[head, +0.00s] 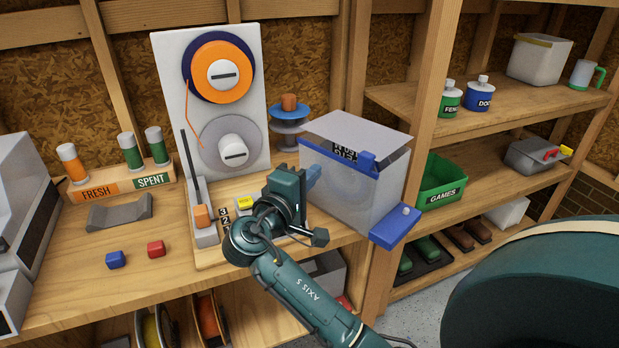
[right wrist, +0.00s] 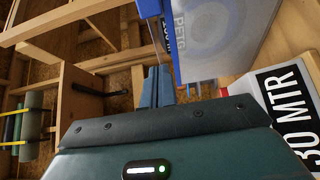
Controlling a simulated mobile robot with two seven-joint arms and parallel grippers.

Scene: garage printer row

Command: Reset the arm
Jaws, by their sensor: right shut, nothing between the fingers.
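My right gripper (head: 313,174) is shut and empty. It is beside the left wall of the translucent box (head: 352,190) with blue trim. I cannot tell from the head view whether it touches the box. In the right wrist view its blue-grey fingertips (right wrist: 157,85) are together, near a translucent panel marked PETG (right wrist: 205,35). My right arm (head: 310,295) reaches in from the bottom, across the front of the bench. A slim dark upright rod (head: 190,155) with an orange block (head: 202,215) stands on a grey base left of the gripper. My left gripper is not in view.
A white panel (head: 170,100) holds an orange spool (head: 222,72) and a grey spool. A FRESH/SPENT rack (head: 120,187) stands behind. Shelves hold a green GAMES bin (head: 440,183).

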